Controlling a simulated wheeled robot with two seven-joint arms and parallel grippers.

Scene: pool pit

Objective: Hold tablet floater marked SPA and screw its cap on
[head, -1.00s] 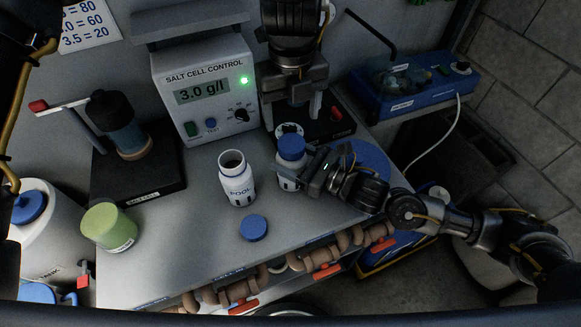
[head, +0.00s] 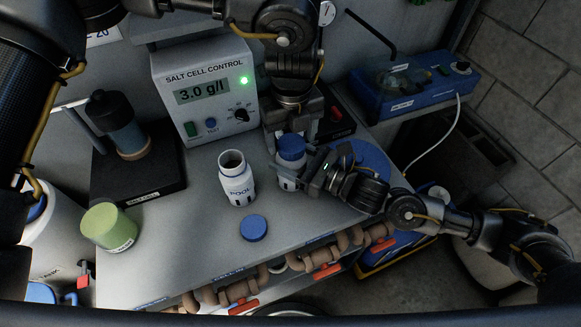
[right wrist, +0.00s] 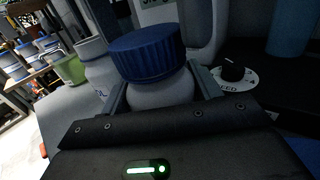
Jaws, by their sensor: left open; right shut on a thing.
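A white floater bottle (head: 286,183) with a ribbed blue cap (head: 291,148) on top stands upright on the bench. My right gripper (head: 305,178) is shut around its body from the right. The right wrist view shows the white body (right wrist: 160,92) between the fingers and the blue cap (right wrist: 146,52) on it. I cannot tell whether the cap is threaded down. Its marking is hidden. My left gripper (head: 290,126) is open, pointing down just above and behind this cap. A second white bottle marked POOL (head: 238,186) stands uncapped to the left. A loose blue cap (head: 253,228) lies in front of it.
The salt cell control box (head: 205,92) stands behind the bottles. A black stand (head: 150,180) and a green tub (head: 109,228) are at left. A blue round item (head: 360,160) lies behind my right gripper. The bench front-left is clear; pipes with orange handles (head: 327,271) run below its edge.

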